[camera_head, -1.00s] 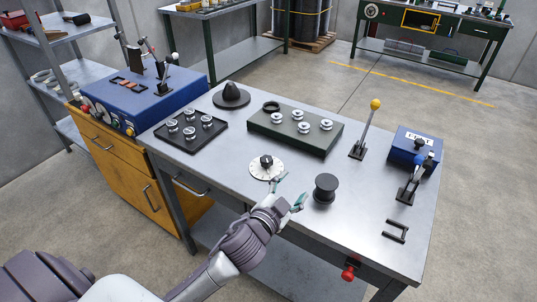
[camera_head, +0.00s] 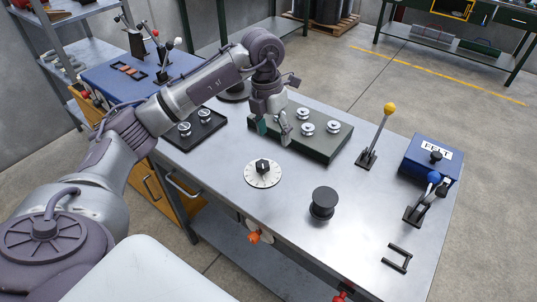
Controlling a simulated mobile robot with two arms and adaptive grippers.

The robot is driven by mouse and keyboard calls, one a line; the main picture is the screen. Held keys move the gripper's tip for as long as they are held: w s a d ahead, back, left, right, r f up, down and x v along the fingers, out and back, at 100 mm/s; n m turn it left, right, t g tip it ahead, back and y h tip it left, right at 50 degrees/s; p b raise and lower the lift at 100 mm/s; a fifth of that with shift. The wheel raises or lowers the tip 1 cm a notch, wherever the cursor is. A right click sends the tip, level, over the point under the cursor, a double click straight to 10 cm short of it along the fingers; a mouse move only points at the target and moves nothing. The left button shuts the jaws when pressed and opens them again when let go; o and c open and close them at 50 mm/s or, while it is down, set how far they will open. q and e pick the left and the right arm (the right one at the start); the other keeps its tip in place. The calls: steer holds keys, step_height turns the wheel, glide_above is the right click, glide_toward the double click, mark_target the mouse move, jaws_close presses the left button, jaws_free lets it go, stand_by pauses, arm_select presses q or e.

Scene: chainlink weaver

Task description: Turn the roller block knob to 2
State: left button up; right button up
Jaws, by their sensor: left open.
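A black knob (camera_head: 263,165) sits on a round white dial (camera_head: 262,181) with marks around its rim, lying on the grey table. The dial's numbers are too small to read. A dark green block (camera_head: 325,150) with several silver rollers lies behind it. My left gripper (camera_head: 274,132) is open, pointing down, above and behind the knob, in front of the roller block's left end. It is apart from the knob and holds nothing visible. My left arm hides part of the black tray and the block's left side. My right gripper is not in view.
A black spool (camera_head: 323,203) stands right of the dial. A yellow-topped lever (camera_head: 378,135), a blue FELT box (camera_head: 432,158) and a black bracket (camera_head: 397,258) are farther right. A black tray (camera_head: 205,139) with silver rollers is at left. The table around the dial is clear.

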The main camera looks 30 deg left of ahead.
mark_target(262, 164)
arm_select(q)
steer(key=shift+y, duration=0.7)
steer(key=a+f+p, duration=0.1)
steer(key=f, duration=0.2)
steer(key=a+f+p, duration=0.1)
steer(key=f, duration=0.3)
steer(key=a+f+p, duration=0.1)
steer(key=f, duration=0.3)
steer(key=shift+s+f, duration=0.2)
steer(key=shift+f, duration=0.5)
steer(key=c, duration=1.1)
steer(key=shift+n, duration=0.3)
steer(key=shift+c, duration=0.2)
